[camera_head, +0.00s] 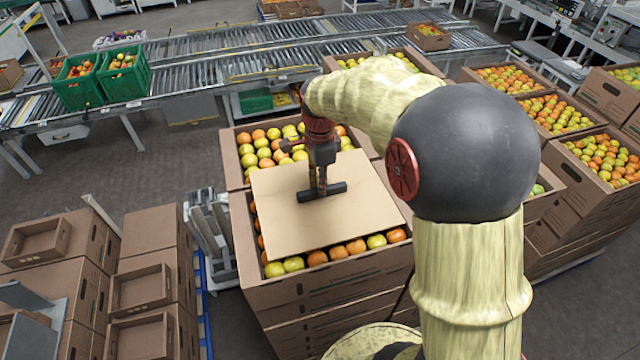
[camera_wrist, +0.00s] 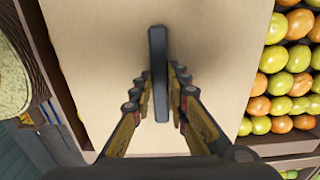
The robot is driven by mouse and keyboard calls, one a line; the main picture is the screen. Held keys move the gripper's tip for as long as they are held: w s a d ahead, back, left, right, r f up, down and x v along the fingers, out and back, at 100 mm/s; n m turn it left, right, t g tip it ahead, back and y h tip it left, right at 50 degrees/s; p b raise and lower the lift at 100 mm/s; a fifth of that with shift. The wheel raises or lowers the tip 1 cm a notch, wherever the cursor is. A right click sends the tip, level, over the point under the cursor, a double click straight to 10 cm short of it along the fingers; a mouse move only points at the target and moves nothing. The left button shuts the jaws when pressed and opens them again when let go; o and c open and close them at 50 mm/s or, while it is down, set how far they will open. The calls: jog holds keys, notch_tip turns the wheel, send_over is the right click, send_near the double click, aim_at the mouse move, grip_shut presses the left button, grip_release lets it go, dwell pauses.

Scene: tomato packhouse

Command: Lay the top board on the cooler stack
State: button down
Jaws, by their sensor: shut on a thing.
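The top board (camera_head: 290,217) is a flat tan panel with a dark bar handle (camera_head: 334,191) across its middle. It lies over or just above the fruit in the top box of the cooler stack (camera_head: 330,290); I cannot tell whether it touches. My gripper (camera_head: 319,190) points down and is shut on the handle. In the wrist view, the fingers (camera_wrist: 158,97) stand on both sides of the handle, with the board (camera_wrist: 90,40) below and tomatoes (camera_wrist: 290,80) uncovered to the right.
Another fruit box (camera_head: 232,165) stands right behind the stack. Stacked fruit boxes (camera_head: 590,205) fill the right side. Empty brown cartons (camera_head: 150,240) stand at left. A roller conveyor (camera_head: 200,82) with green crates (camera_head: 125,85) runs behind. Open floor (camera_head: 170,160) lies between conveyor and cartons.

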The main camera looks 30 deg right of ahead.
jog(key=shift+f, duration=0.1)
jog(key=c, duration=1.7)
grip_release()
jog(key=shift+c, duration=0.2)
notch_tip(320, 180, up, 12)
jog(key=b, duration=0.2)
jog(key=s+a+n+t, duration=0.2)
jog(key=s+a+n, duration=0.3)
jog(key=s+n, duration=0.5)
jog(key=s+a+n+t, duration=0.3)
jog(key=s+a+n, duration=0.2)
jog(key=s+n, duration=0.5)
jog(key=shift+s+f+t, duration=0.2)
jog(key=shift+f+t, duration=0.05)
jog(key=shift+t, duration=0.05)
jog(key=shift+s, duration=0.15)
